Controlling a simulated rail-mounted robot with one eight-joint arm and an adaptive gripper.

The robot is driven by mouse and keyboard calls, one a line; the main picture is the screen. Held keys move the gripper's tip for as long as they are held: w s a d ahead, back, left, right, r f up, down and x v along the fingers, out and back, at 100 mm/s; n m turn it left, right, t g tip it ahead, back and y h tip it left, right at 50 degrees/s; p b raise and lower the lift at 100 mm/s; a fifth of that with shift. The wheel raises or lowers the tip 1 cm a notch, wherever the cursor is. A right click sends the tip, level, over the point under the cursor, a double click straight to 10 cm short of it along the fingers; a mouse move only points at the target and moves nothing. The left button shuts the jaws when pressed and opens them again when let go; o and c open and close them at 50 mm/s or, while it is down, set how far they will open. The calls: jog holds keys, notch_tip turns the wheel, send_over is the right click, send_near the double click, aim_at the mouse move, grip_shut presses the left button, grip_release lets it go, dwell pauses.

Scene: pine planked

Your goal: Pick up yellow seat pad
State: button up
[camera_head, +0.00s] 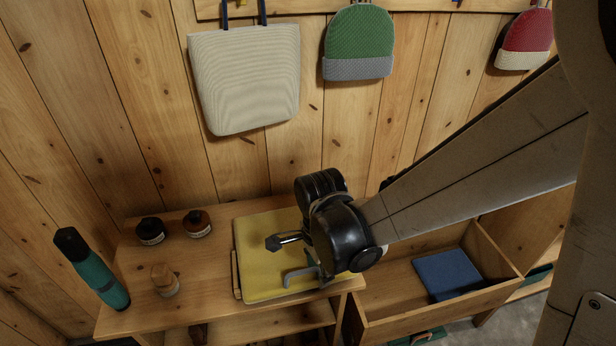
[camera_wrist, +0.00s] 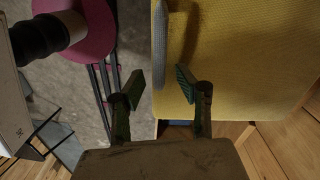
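The yellow seat pad (camera_head: 255,258) lies flat on top of the wooden bench at the lower middle of the head view. My gripper (camera_head: 292,259) is over its right part, and my wrist hides some of the pad. In the wrist view the pad (camera_wrist: 240,60) fills the upper right, with a grey edge strip. My gripper (camera_wrist: 162,86) is open there, with one finger on each side of the line of that edge. I cannot tell whether a finger touches the pad.
Two dark jars (camera_head: 197,223), a small wooden-topped bottle (camera_head: 164,280) and a teal bottle (camera_head: 92,270) stand left of the pad. An open wooden bin (camera_head: 490,297) at right holds a blue pad (camera_head: 447,274). A cream bag (camera_head: 245,75) and green hat (camera_head: 358,42) hang behind.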

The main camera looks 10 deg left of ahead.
jog(key=shift+c, duration=0.4)
grip_shut()
jog(key=shift+r, duration=0.2)
